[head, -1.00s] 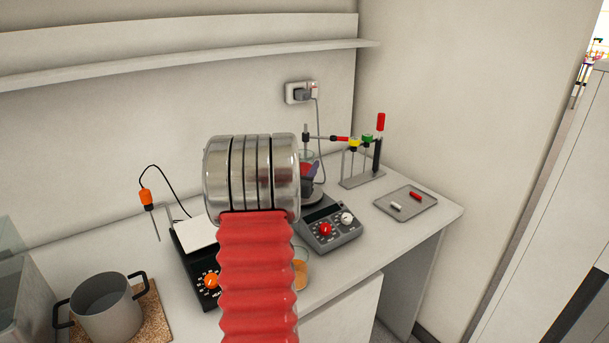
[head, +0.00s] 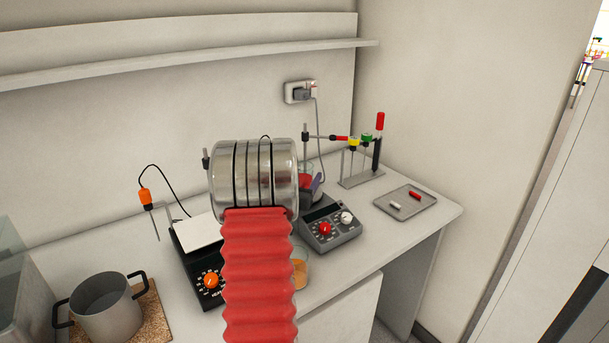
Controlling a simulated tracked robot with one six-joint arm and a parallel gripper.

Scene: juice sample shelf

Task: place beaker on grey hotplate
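The grey hotplate (head: 331,233), with a red and a white knob, stands on the right half of the counter. Its top plate is partly hidden by my arm. A glass beaker (head: 301,272) with orange contents stands on the counter in front of it, its left side covered by my arm. A second glass vessel with red contents (head: 306,181) shows at the grey hotplate's back, beside a dark purple item; whether it rests on the plate is unclear. My gripper is hidden behind the metal wrist and red bellows of my arm, so its fingers and any hold cannot be seen.
A black hotplate (head: 206,281) with a white top and orange knob stands left of my arm. A pot (head: 106,311) sits on a cork mat at the left. A tube rack (head: 362,180) and a grey tray (head: 406,213) stand at the right. A shelf runs above.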

